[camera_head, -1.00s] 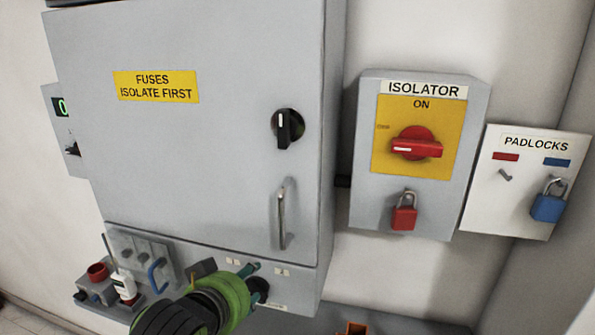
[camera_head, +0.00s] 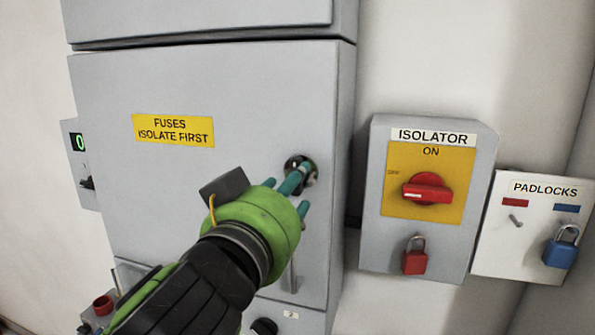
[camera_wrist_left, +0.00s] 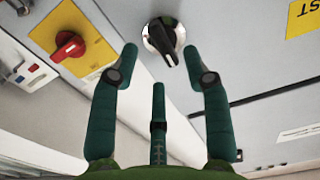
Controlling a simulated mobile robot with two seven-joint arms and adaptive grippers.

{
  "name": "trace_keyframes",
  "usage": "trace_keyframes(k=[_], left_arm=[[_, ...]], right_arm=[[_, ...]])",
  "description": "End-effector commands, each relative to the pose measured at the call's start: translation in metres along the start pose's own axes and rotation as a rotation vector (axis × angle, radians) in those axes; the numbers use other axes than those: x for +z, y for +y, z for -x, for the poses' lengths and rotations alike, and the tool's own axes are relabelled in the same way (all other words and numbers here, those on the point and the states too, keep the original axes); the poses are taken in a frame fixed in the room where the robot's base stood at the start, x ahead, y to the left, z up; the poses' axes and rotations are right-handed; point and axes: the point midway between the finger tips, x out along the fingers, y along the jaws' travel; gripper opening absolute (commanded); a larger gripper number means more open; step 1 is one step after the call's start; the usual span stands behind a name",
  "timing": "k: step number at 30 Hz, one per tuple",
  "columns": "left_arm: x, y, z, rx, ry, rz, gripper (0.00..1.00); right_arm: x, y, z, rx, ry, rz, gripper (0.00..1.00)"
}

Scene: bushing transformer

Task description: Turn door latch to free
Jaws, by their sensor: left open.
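The door latch (camera_head: 309,172) is a round black knob with a pointer on the grey cabinet door (camera_head: 240,90). In the head view my left gripper (camera_head: 295,183) reaches up in front of it and hides most of it. In the left wrist view the latch (camera_wrist_left: 163,40) shows whole, with its silver rim, just past the open green fingers. My left gripper (camera_wrist_left: 160,65) is open and empty, with the latch beyond the gap between its fingertips. I cannot tell from the head view whether a finger touches it. My right gripper is not in view.
A vertical door handle (camera_head: 292,275) is partly hidden below the latch. Right of the cabinet are the isolator box (camera_head: 384,235) with its red switch (camera_head: 427,188) and red padlock (camera_head: 415,262), and the padlocks board (camera_head: 500,250) with a blue padlock (camera_head: 560,252).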

Motion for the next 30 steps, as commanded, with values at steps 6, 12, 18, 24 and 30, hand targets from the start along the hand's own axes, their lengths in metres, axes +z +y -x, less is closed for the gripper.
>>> trace_keyframes(k=[6,12,18,24,30], left_arm=[[-0.003,-0.001,-0.031,-0.003,-0.002,-0.001,0.48],[-0.001,-0.001,-0.041,-0.001,0.001,-0.001,0.48],[0.0,0.0,-0.041,0.0,0.001,-0.001,0.48],[0.0,0.0,-0.041,0.001,0.001,-0.001,0.01],[0.0,0.001,-0.041,0.002,0.001,-0.006,0.01]], right_arm=[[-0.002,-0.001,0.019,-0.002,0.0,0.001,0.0],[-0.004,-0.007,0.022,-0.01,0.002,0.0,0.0],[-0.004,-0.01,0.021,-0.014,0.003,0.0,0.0],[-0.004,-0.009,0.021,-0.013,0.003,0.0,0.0],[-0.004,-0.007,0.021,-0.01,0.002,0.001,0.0]])
